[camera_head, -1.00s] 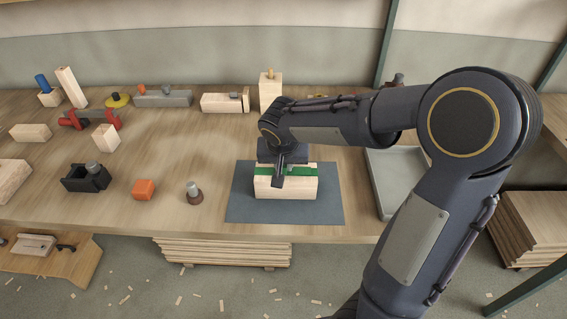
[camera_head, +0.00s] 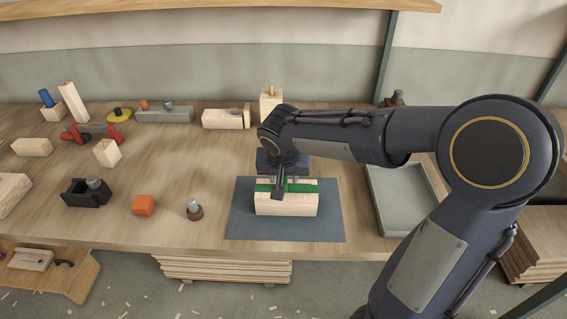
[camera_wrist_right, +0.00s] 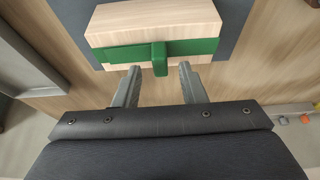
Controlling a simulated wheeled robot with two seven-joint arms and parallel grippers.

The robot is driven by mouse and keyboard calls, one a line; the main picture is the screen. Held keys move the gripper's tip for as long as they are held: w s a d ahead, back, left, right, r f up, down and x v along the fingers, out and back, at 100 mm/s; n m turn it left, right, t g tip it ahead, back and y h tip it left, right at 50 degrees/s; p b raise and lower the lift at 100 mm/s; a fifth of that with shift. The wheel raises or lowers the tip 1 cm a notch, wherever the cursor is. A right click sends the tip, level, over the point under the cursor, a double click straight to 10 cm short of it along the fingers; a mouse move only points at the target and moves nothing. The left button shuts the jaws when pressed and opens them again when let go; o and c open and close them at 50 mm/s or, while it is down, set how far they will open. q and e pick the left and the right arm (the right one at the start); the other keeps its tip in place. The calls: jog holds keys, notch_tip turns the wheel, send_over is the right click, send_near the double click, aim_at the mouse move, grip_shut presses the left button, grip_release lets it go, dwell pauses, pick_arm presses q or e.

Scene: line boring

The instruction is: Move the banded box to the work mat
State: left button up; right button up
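The banded box (camera_head: 300,204) is a pale wooden block with a green band. It rests on the dark grey work mat (camera_head: 245,222), near the mat's middle. The right wrist view shows the box (camera_wrist_right: 190,20) with a green tab standing out from the band. My right gripper (camera_head: 279,190) is at the box in the head view. In the right wrist view its two fingers (camera_wrist_right: 158,75) are spread, one each side of the tab's line, with a gap around the tab; they look empty. My left gripper is in neither view.
A grey tray (camera_head: 402,205) stands right of the mat, under my right arm. An orange block (camera_head: 143,205) and a small knobbed piece (camera_head: 194,210) stand left of the mat. A black holder (camera_head: 86,193) and several wooden blocks lie farther left and back.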

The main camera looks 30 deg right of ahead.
jog(key=v, duration=0.9)
jog(key=s+a+f+n+t+y, duration=0.1)
jog(key=s+a+f+n+y, duration=0.1)
jog(key=s, duration=0.7)
jog(key=s+a+f+n+y, duration=0.2)
jog(key=s+a+f+y, duration=0.1)
jog(key=s, duration=0.6)
notch_tip(320, 180, down, 2)
jog(key=shift+s+f+n+t+y, duration=0.1)
jog(key=shift+s+n+t+y, duration=0.1)
jog(key=shift+n+t+y, duration=0.3)
